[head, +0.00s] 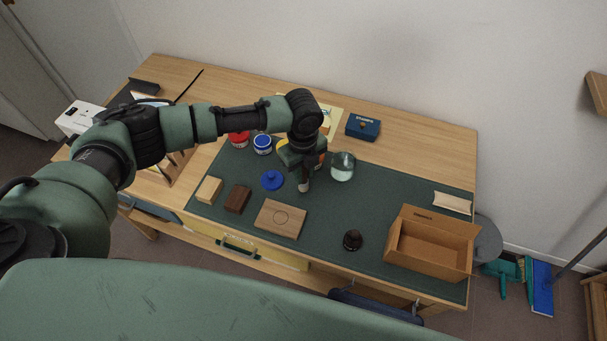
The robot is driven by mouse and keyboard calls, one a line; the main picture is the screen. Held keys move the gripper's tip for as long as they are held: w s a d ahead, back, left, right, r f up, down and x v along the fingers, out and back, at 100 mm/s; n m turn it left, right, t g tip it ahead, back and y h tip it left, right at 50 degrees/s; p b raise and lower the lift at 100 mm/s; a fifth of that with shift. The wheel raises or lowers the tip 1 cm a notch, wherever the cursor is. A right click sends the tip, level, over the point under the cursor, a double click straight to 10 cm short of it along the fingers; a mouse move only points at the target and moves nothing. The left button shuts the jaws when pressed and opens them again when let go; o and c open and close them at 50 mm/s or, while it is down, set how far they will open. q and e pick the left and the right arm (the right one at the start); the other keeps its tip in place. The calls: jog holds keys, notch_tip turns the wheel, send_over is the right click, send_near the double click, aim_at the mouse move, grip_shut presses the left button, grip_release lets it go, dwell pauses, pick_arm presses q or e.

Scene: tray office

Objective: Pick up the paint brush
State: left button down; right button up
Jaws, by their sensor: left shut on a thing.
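My left gripper (303,173) reaches in from the left and points down over the dark green mat (335,205). It is shut on a slim thing, which I take to be the paint brush (303,185). Only a small pale end of it shows below the fingers. The rest is hidden by the gripper and wrist. I cannot tell whether that end touches the mat. My right gripper is not in view.
Around the gripper stand a glass jar (342,167), blue lid (271,180), blue pot (262,144) and red pot (239,139). Nearer are a wooden block (280,219), a brown block (237,199), a dark knob (352,240) and an open cardboard box (432,242).

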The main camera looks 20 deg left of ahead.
pick_arm(q)
notch_tip(320, 180, up, 20)
jog(key=b, duration=0.2)
jog(key=shift+f, duration=0.25)
dwell(0.5)
